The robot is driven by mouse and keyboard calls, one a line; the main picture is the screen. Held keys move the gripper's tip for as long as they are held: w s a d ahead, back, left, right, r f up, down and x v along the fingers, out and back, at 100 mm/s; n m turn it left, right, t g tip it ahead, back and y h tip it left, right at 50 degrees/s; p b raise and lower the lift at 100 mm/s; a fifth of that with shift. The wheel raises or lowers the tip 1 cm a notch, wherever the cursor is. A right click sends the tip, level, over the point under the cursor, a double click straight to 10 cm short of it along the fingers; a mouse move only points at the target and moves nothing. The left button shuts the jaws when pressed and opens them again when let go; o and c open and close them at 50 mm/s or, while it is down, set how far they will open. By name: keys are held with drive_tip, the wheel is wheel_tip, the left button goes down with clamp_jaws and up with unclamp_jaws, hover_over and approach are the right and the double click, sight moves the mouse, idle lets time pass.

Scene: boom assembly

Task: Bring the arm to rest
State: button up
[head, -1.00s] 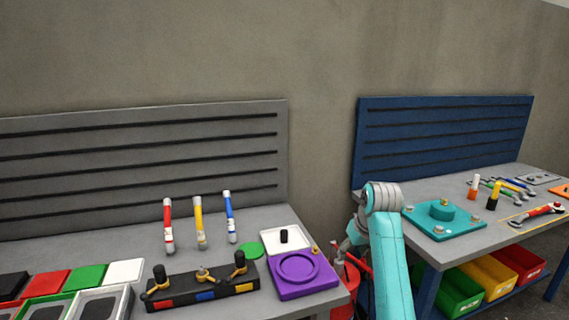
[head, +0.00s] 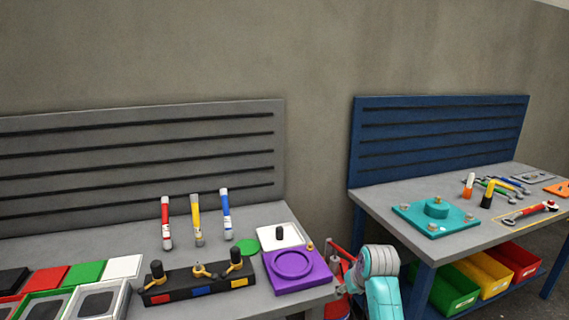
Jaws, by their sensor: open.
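My arm is teal with a grey joint and stands low in the gap between the two benches. My gripper (head: 346,268) is a small grey shape to the left of that joint, just off the right edge of the grey bench (head: 215,303). It is open, and I see nothing held in it. Its fingertips are small and partly hidden. It is close in the picture to a red object (head: 333,264) in the gap; whether they touch I cannot tell.
On the grey bench are a purple fixture (head: 318,284), a black holder (head: 197,294), three standing markers (head: 197,222) and colored trays (head: 90,272). The other bench (head: 395,219) carries a teal fixture (head: 460,226) and tools, with bins (head: 450,285) below.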

drive_tip(key=s+f+m+t, duration=0.1)
drive_tip(key=s+f+t, duration=0.2)
drive_tip(key=s+f, duration=1.65)
drive_tip(key=s+f+m+t, duration=0.1)
drive_tip(key=s+t, duration=0.2)
drive_tip(key=s, duration=1.5)
drive_tip(key=s+r+t, duration=0.1)
drive_tip(key=s+r, duration=0.8)
drive_tip(key=s, duration=0.2)
drive_tip(key=s+r+t+h, duration=0.1)
drive_tip(key=s+r+t, duration=0.1)
drive_tip(key=s+r, duration=0.7)
drive_tip(key=v, duration=0.3)
drive_tip(key=shift+s+f, duration=0.15)
